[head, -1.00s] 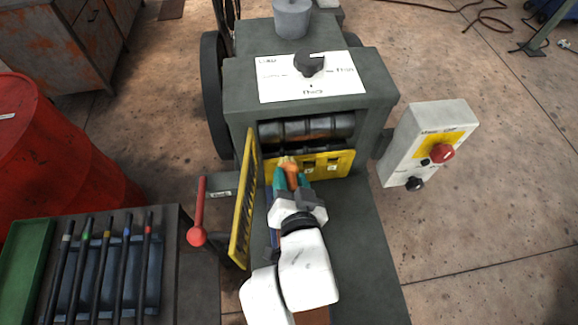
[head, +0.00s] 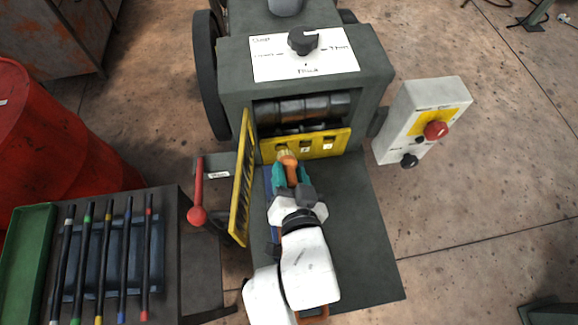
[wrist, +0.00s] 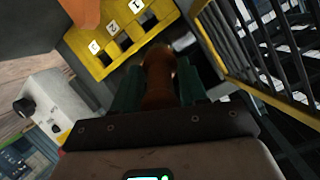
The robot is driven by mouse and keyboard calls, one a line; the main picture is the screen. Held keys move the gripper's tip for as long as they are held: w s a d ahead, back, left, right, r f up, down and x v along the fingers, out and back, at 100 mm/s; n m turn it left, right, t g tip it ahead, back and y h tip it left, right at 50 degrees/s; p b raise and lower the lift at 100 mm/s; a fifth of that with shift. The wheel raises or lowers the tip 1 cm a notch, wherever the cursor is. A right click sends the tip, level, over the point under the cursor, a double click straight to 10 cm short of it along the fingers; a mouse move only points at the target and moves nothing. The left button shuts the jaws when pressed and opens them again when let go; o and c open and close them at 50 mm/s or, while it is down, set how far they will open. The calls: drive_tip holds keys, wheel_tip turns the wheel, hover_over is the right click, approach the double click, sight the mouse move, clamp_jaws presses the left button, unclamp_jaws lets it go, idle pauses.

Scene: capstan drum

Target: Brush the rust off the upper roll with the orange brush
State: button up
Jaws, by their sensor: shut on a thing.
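The orange brush (head: 288,162) is held in my gripper (head: 291,177), which is shut on its handle; its pale bristle end points at the machine. In the wrist view the brush handle (wrist: 159,80) sits between the green fingers of my gripper (wrist: 158,92). The upper roll (head: 305,107) is a dark grooved cylinder inside the machine opening, with brownish patches. The brush is below and in front of it, apart from it, near the yellow numbered plate (head: 306,146). A lower roll is mostly hidden behind that plate.
The yellow hinged guard (head: 243,180) stands open left of my gripper. A lever with a red ball (head: 197,215) is beside it. A control box with a red button (head: 436,131) is on the right. A rack of several rods (head: 107,260) and a green tray (head: 25,255) are at lower left.

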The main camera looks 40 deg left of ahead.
idle(0.4)
drive_tip(key=w+a+b, duration=0.2)
drive_tip(key=w+a, duration=0.3)
drive_tip(key=a, duration=0.1)
idle(0.5)
drive_tip(key=shift+w+a+b, duration=0.35)
drive_tip(key=shift+w+a, duration=0.1)
drive_tip(key=shift+a, duration=0.05)
idle(0.8)
drive_tip(key=w+d+p, duration=0.3)
drive_tip(key=w+d, duration=0.5)
drive_tip(key=w, duration=0.1)
idle(1.3)
